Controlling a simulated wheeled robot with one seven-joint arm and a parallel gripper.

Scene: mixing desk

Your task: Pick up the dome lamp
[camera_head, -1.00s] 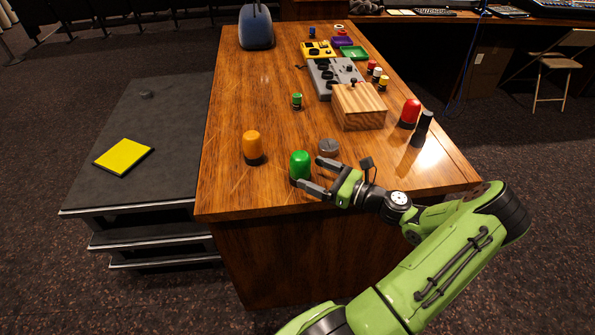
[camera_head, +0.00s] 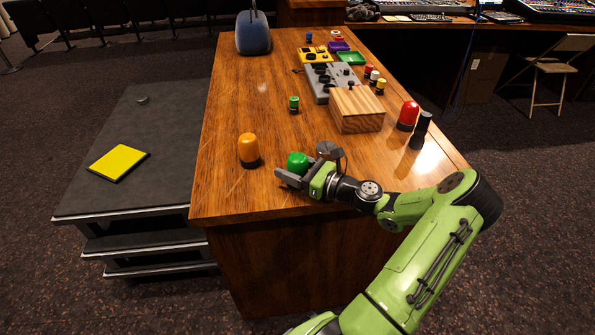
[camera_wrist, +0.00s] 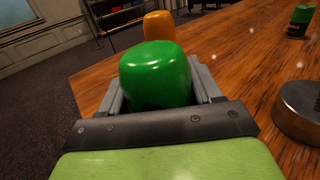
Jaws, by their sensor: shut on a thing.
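A green dome lamp (camera_head: 297,162) stands near the front edge of the wooden desk. My gripper (camera_head: 303,167) is shut on it, one finger on each side. In the wrist view the green dome (camera_wrist: 156,75) rises between the fingers, and its lower part is hidden by my gripper. An orange dome lamp (camera_head: 248,149) with a dark base stands to its left, and shows behind it in the wrist view (camera_wrist: 162,26). A red dome lamp (camera_head: 408,114) stands at the right side of the desk. I cannot tell whether the green lamp is clear of the desk.
A grey metal disc (camera_wrist: 302,107) lies close to the right of my gripper. A wooden box (camera_head: 355,112), a dark cylinder (camera_head: 420,128) and a small green-topped jar (camera_head: 294,104) stand farther back. The left front of the desk (camera_head: 222,195) is clear.

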